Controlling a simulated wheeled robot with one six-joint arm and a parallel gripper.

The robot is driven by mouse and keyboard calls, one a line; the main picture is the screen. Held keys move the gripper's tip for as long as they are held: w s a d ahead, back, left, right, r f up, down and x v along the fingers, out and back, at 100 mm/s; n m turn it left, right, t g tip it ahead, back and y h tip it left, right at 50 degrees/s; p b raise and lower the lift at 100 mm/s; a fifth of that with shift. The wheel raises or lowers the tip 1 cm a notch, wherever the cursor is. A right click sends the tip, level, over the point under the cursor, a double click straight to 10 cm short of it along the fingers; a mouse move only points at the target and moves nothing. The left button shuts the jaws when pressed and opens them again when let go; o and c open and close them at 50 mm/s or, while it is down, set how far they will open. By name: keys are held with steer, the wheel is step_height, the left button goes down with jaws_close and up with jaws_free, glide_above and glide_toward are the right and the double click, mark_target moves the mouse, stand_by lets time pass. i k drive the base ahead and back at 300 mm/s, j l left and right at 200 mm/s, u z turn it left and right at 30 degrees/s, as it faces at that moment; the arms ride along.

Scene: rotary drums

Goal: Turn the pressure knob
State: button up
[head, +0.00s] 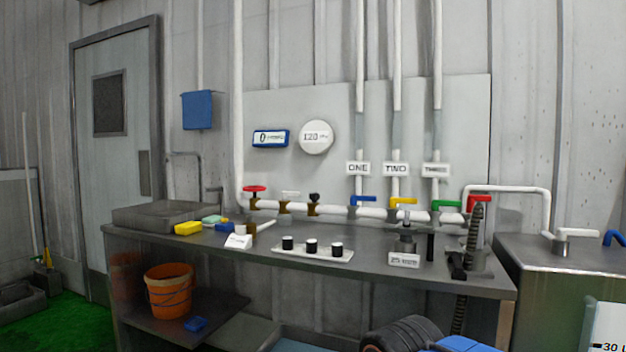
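Several valves sit on the white pipe above the metal bench. From the left these include a red handwheel (255,189), a white-topped valve (290,194) and a small dark knob (314,198) on a brass body. No label marks which of them is the pressure knob. A small blue-framed display (270,138) reads 0 with a blurred unit, and a round white dial (316,137) beside it reads about 120. No gripper fingers show in this view.
The bench (370,267) holds a plate (312,253) with black cylinders, yellow sponges (188,228) and a sink (155,215). Blue (363,200), yellow (403,202), green (446,204) and red (479,202) handles line the pipe. An orange bucket (169,290) stands on the lower shelf.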

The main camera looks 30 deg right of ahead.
mark_target(314, 197)
steer(key=i+j+z, duration=0.2)
steer(key=i+j, duration=0.25)
steer(key=i+j+z, duration=0.2)
steer(key=i+j, duration=0.25)
steer(key=j, duration=0.15)
